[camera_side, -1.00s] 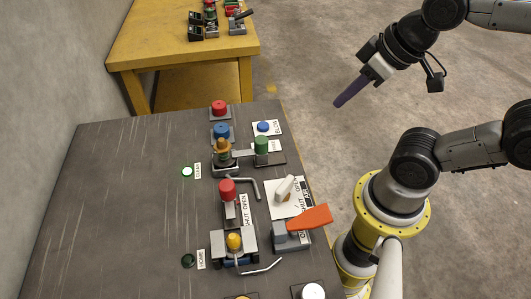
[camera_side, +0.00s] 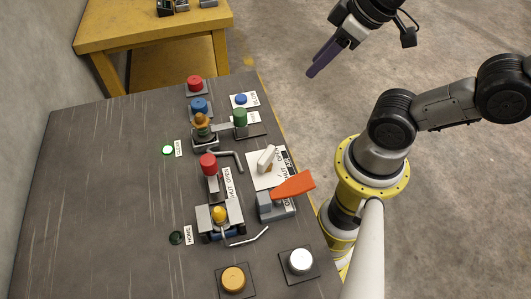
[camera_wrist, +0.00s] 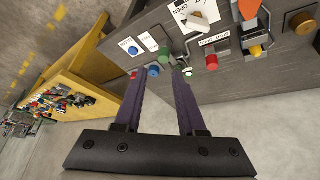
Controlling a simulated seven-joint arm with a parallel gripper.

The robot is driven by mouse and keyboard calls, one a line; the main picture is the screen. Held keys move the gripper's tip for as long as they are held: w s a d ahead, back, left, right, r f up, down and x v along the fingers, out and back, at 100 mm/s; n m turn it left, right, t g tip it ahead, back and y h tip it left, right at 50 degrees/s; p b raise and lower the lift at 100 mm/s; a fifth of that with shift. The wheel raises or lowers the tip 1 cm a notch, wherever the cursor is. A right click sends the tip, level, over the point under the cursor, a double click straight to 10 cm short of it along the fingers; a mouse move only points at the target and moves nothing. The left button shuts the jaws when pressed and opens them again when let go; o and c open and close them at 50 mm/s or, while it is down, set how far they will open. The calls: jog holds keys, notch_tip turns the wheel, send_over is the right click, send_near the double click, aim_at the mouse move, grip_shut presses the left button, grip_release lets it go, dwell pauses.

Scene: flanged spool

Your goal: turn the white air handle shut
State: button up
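The white air handle (camera_side: 266,158) stands on a white label plate on the right side of the dark panel. It points up and slightly to the right in the side view. The wrist view shows it near the top (camera_wrist: 198,18), beside the word OPEN on its plate. My gripper (camera_side: 312,72) has purple fingers and hangs up and to the right of the panel, well apart from the handle. In the wrist view its two fingers (camera_wrist: 158,78) are spread with nothing held between them.
An orange lever (camera_side: 293,185) on a grey block sits just below the handle in the side view. Red, blue, green and yellow knobs and bent metal rods crowd the panel (camera_side: 95,200) nearby. A yellow table (camera_side: 150,38) stands behind. The panel's left part is clear.

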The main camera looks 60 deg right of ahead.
jog(key=shift+o, duration=0.7)
jog(key=shift+w+r+n, duration=0.25)
jog(key=shift+w+n, duration=0.15)
jog(key=shift+n, duration=0.6)
jog(key=n+g, duration=0.6)
jog(key=n, duration=0.8)
send_over(265, 155)
notch_tip(265, 155, down, 11)
notch_tip(265, 155, down, 13)
jog(key=shift+f, duration=0.2)
jog(key=shift+c, duration=0.3)
grip_shut()
